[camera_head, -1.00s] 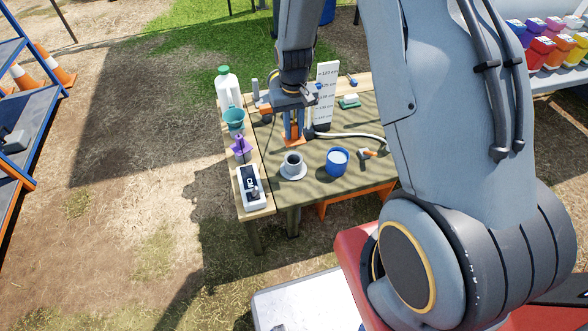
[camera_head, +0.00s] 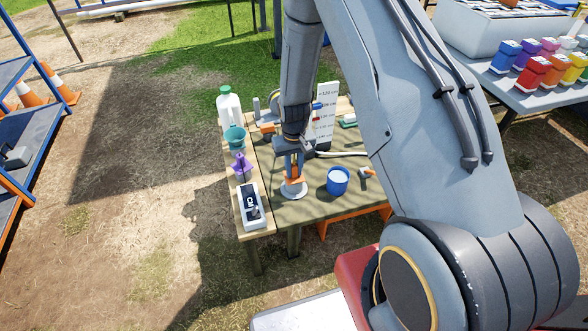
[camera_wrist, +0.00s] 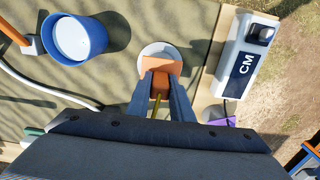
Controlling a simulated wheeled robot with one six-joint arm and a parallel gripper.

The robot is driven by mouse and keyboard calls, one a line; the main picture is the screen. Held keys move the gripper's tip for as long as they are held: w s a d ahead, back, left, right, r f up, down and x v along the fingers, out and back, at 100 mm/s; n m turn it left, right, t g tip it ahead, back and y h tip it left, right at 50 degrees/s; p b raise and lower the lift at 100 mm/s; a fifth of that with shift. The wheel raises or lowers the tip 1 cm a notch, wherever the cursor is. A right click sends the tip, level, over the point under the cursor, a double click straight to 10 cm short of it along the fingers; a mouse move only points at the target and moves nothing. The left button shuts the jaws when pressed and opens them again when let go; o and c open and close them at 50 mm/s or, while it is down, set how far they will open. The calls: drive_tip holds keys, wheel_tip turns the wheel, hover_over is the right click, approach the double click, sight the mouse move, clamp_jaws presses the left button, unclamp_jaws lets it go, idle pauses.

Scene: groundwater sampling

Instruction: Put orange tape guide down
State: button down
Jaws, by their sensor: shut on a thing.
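The orange tape guide (camera_head: 293,173) is between the fingers of my gripper (camera_head: 294,164), which is shut on it. It also shows in the wrist view (camera_wrist: 161,65), with my gripper's fingertips (camera_wrist: 161,82) on either side. Below the guide is a pale round base (camera_head: 293,190), whose rim also shows in the wrist view (camera_wrist: 158,48). The dark cup-like pipe on that base is hidden by the guide and fingers. I cannot tell whether the guide touches it.
A blue cup (camera_head: 338,180) stands to the right on the green mat. A white "CM" meter (camera_head: 251,207), a purple item (camera_head: 241,166) and a teal funnel (camera_head: 235,138) line the table's left edge. A measuring board (camera_head: 325,115) stands behind.

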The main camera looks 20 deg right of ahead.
drive_tip(key=shift+f, duration=0.1)
drive_tip(key=c, duration=1.6)
unclamp_jaws()
drive_tip(key=shift+o, duration=0.2)
wheel_tip(320, 180, up, 12)
drive_tip(key=s+d+r+m, duration=0.1)
drive_tip(key=s+d+r, duration=0.4)
drive_tip(key=s+r, duration=0.55)
drive_tip(key=s+d+r+m, duration=0.1)
drive_tip(key=s+d+r, duration=0.1)
drive_tip(key=s+r, duration=0.8)
drive_tip(key=s, duration=0.4)
drive_tip(key=shift+s+d+m, duration=0.2)
drive_tip(key=shift+s+m, duration=0.1)
drive_tip(key=shift+m, duration=0.1)
